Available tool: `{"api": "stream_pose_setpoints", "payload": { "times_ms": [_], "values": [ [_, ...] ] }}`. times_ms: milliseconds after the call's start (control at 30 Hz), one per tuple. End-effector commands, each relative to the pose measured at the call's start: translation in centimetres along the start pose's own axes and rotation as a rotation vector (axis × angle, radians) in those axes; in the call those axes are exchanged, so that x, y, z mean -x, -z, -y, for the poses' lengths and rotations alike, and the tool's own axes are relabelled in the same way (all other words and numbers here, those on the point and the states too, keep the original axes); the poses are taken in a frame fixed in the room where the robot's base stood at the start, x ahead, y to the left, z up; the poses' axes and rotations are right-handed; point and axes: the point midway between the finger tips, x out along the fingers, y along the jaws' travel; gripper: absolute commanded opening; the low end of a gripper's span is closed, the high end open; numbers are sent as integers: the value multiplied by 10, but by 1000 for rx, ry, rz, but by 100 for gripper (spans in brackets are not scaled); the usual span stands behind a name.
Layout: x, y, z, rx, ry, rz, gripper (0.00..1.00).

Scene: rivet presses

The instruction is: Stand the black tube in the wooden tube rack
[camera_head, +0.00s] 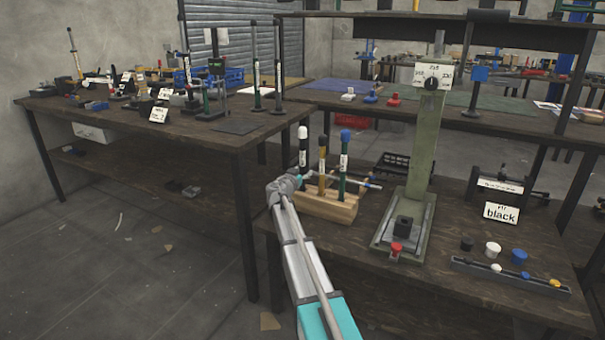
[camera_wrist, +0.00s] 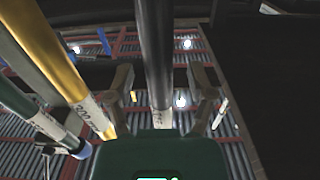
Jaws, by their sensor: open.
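The black tube (camera_head: 303,145), with a white cap and a white label, stands upright at the left end of the wooden tube rack (camera_head: 328,208). Its lower end is hard to make out in the head view. A yellow tube with a dark cap (camera_head: 322,160) and a green tube with a blue cap (camera_head: 344,160) stand to its right in the rack. My gripper (camera_head: 290,184) is at the rack's left end, low beside the black tube. In the wrist view the black tube (camera_wrist: 155,50) passes between my open fingers (camera_wrist: 162,95), with a gap on both sides.
A green press (camera_head: 425,150) stands right of the rack, with a red-capped piece (camera_head: 396,250) at its base. A "black" sign (camera_head: 501,213) and a tray of small caps (camera_head: 510,276) are further right. A second table (camera_head: 150,130) holds many items at left.

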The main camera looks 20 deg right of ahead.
Motion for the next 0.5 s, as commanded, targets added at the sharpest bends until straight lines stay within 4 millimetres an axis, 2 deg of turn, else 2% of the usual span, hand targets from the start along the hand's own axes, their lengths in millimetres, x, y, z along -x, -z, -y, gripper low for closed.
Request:
{"api": "stream_pose_setpoints", "payload": {
  "times_ms": [500],
  "values": [
    [0,45,0,0,0,0,69]
  ]
}}
